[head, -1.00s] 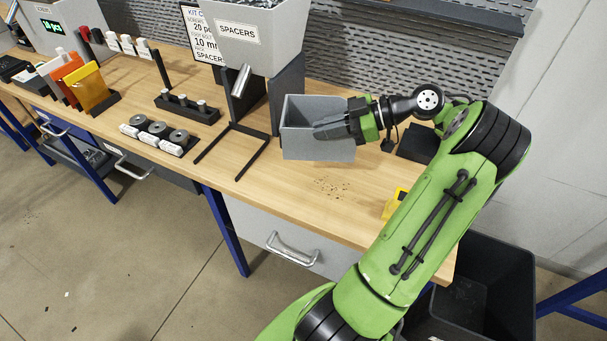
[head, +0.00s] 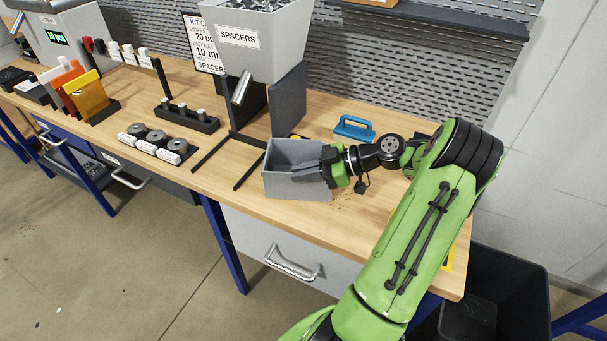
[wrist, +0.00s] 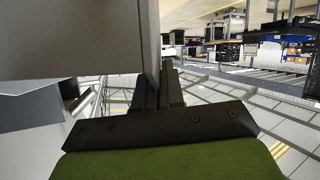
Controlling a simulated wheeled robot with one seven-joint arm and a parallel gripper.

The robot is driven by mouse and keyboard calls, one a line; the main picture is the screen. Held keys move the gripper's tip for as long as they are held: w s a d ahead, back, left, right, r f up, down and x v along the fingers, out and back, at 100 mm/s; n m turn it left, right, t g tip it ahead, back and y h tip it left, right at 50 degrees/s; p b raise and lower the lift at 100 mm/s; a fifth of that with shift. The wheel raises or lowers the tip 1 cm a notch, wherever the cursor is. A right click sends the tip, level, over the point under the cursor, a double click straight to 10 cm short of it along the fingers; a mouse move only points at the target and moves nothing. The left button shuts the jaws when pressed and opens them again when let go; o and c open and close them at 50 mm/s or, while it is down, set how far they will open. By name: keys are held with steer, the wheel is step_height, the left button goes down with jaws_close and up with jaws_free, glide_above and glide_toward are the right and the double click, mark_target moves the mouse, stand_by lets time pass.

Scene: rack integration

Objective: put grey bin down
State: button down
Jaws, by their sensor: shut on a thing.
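The grey bin (head: 288,186) is an open-topped box at the wooden workbench, in front of and to the right of the spacer dispenser's stand. My gripper (head: 328,172) is shut on its right wall. The bin looks upright, with its base at or very near the bench top; I cannot tell whether it touches. In the wrist view the bin's grey wall (wrist: 70,40) fills the upper left, and my dark fingers (wrist: 158,92) lie against its edge. The inside of the bin is partly hidden by my gripper.
The spacer dispenser (head: 262,45) stands on black legs just behind and left of the bin. Spools and small holders (head: 158,143) are to the left. The bench's front edge is close. Bare wood (head: 370,205) lies to the right.

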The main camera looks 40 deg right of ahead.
steer(key=shift+a+r, duration=0.1)
steer(key=shift+f, duration=0.2)
steer(key=c, duration=1.2)
jaws_free()
steer(key=shift+c, duration=0.2)
